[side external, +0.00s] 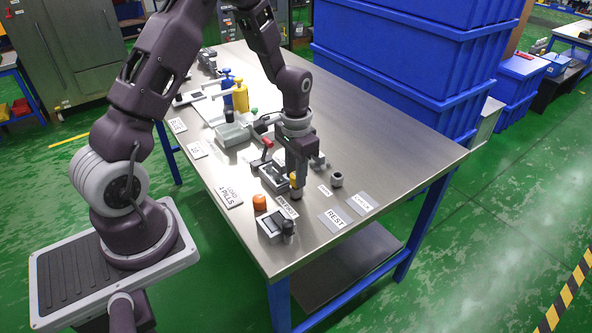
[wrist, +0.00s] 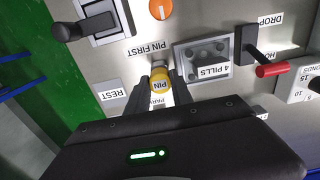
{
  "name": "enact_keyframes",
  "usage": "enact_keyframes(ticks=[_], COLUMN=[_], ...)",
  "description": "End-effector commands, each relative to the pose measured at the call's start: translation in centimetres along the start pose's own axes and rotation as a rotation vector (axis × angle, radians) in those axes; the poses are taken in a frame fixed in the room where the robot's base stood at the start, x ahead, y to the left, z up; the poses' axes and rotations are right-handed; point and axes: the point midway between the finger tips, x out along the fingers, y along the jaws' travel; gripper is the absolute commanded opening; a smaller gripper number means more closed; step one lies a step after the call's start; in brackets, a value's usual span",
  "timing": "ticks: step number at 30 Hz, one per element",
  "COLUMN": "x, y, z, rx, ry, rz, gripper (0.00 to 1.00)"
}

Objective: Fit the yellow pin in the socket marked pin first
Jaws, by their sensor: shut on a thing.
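The yellow pin (side external: 293,181), its round cap lettered PIN, is held between the fingers of my gripper (side external: 298,179). In the wrist view the yellow cap (wrist: 161,84) sits between the two dark fingertips of my gripper (wrist: 160,92). A grey socket (side external: 297,194) is right below the pin, beside the PIN FIRST label (side external: 286,207). The pin looks roughly upright. Its lower end is hidden, so I cannot tell whether it is in the socket or just above it. The PIN FIRST label (wrist: 147,48) also shows in the wrist view.
Another grey socket (side external: 336,180) stands to the right. An orange knob (side external: 260,203) and a black-handled switch box (side external: 275,228) are nearby. A 4 PILLS tray (wrist: 207,58) and red-tipped lever (wrist: 272,70) are close to the fingers. The table's right side is clear.

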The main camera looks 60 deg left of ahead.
Motion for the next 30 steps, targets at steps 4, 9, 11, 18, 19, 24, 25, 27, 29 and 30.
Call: enact_keyframes(ticks=[4,9,11,18,19,24,25,27,29,30], x=[0.4,0.8,1.0,1.0,1.0,1.0,0.9,0.1,-1.0,-1.9], y=[0.0,0.0,0.0,0.0,0.0,0.0,0.0,0.0,0.0,0.0], z=[0.0,0.0,0.0,0.0,0.0,0.0,0.0,-0.1,-0.1,-0.1], rx=[0.000,0.000,0.000,0.000,0.000,0.000,0.000,0.000,0.000,0.000], ry=[-0.001,0.000,0.000,0.000,0.000,0.000,0.001,0.003,0.005,0.006], rz=[0.000,0.000,0.000,0.000,0.000,0.000,0.000,-0.001,-0.001,-0.002], gripper=[0.00,0.00,0.00,0.53,0.53,0.53,0.53,0.53,0.53,0.53])
